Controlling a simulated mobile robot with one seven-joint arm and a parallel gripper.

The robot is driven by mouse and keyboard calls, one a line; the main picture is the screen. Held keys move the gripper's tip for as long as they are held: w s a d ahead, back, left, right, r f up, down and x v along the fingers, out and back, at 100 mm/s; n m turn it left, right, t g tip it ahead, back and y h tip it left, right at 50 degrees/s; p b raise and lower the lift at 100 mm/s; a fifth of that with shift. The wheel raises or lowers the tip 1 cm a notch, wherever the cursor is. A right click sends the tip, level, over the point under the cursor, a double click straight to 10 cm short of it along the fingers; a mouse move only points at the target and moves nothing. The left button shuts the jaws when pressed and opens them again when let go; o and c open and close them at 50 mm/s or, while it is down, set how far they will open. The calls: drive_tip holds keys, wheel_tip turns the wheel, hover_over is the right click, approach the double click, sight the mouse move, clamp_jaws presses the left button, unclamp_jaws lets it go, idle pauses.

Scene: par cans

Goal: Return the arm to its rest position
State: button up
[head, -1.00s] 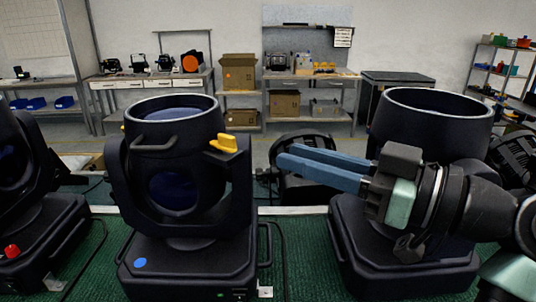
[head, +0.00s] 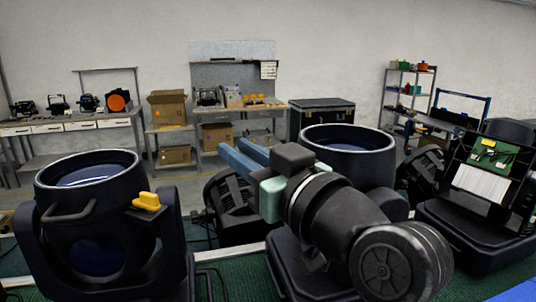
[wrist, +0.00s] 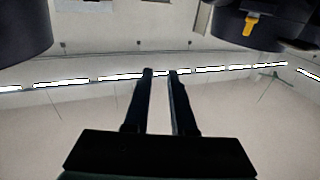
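My gripper (head: 231,148) is in front of a dark par can (head: 352,138) in the head view. Its blue fingers point away to the upper left. In the wrist view the gripper's two dark fingers (wrist: 160,74) are apart with a narrow clear gap and nothing between them. My forearm hides part of that par can and its base. Another par can (head: 88,200) with a yellow knob (head: 147,201) stands to the left, apart from the gripper. A yellow knob on a dark housing also shows at the top right of the wrist view (wrist: 250,26).
An open black case (head: 490,168) with a green panel stands at the right. Another dark lamp (head: 232,208) sits behind the gripper. Workbenches (head: 70,127), cardboard boxes (head: 168,107), a black trunk (head: 318,114) and a shelf rack (head: 405,95) line the back wall. The floor before them looks clear.

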drive_tip(key=s+d+r+m+t+h+p, duration=0.1)
drive_tip(key=s+d+r+m+t+h, duration=0.1)
drive_tip(key=s+r+t+h, duration=0.3)
drive_tip(key=s+d+r+m+t+h+p, duration=0.1)
drive_tip(key=s+r+m+t+h, duration=0.4)
drive_tip(key=s+r, duration=0.4)
wheel_tip(320, 180, up, 5)
drive_tip(key=shift+s+d+f+t+h+p, duration=0.1)
drive_tip(key=shift+s+d+t+h+p, duration=0.3)
drive_tip(key=shift+t, duration=0.7)
drive_tip(key=shift+w, duration=0.15)
